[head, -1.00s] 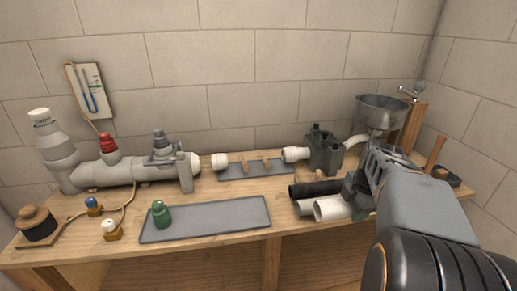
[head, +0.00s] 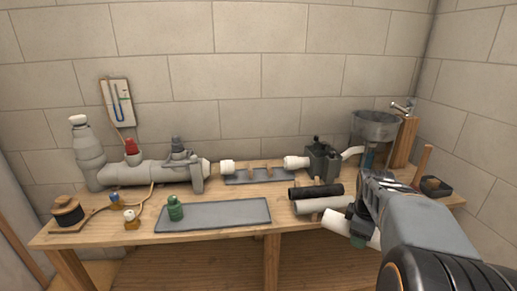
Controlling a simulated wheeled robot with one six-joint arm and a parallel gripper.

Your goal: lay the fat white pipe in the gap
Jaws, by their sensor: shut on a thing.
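My gripper (head: 356,222) is at the right front of the bench, shut on the fat white pipe (head: 334,222). The pipe's open left end sticks out of the jaws; much of the rest is hidden behind my gripper and arm. It appears in front of the other pipes, tilted down to the right and apart from them. The gap (head: 260,166) is at the back middle of the bench, between a white pipe end (head: 228,167) on the left and another (head: 293,162) on the right. Small wooden supports stand in it on a grey tray (head: 262,179).
A black pipe (head: 316,191) and a grey-white pipe (head: 312,206) lie behind the held pipe. A dark pump-like block (head: 322,160) and a metal funnel (head: 374,125) stand behind. A green-capped fitting (head: 175,208) stands at a grey mat (head: 225,213), otherwise bare.

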